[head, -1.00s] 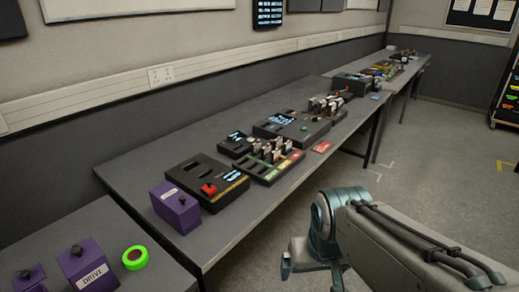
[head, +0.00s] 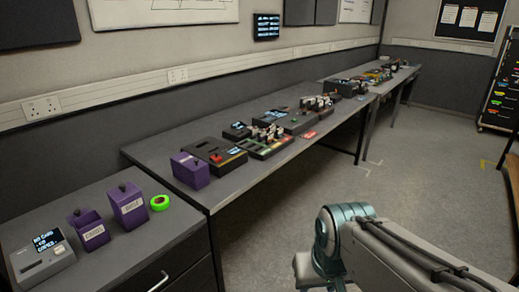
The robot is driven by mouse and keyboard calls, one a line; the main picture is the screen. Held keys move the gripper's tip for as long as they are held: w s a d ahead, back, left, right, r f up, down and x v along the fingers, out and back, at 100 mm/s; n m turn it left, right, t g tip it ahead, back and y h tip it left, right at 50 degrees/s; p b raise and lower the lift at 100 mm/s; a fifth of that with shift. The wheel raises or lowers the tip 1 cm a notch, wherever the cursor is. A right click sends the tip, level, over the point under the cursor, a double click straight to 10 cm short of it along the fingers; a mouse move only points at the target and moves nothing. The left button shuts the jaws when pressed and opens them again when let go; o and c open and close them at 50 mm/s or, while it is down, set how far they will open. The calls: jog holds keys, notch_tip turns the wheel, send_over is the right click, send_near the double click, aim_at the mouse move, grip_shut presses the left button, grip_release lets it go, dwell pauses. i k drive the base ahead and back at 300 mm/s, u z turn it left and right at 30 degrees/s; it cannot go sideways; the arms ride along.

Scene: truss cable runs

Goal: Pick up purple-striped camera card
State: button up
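I cannot make out a purple-striped camera card in the head view. A small open purple box (head: 92,236) with a label that seems to read CARDS stands on the near-left bench; what is inside it is hidden or too small to tell. A grey card reader (head: 46,266) with a lit screen stands to its left. The screen text is small and seems to say no card. My arm is at the lower right, bent over the floor and apart from the benches. I do not see my gripper's fingers.
A purple box labelled DRIVE (head: 131,209) and a green tape roll (head: 159,203) stand on the near bench (head: 130,262). Another purple box (head: 190,171) and several dark card docks (head: 214,152) line the long bench (head: 235,182). The floor (head: 400,190) on the right is clear.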

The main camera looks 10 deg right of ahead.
aim_at(261, 135)
jog(key=z, duration=0.9)
jog(key=i, duration=1.95)
jog(key=u, duration=0.7)
jog(key=i, duration=0.85)
jog(key=u, duration=1.35)
jog(key=i, duration=0.35)
jog(key=u, duration=0.25)
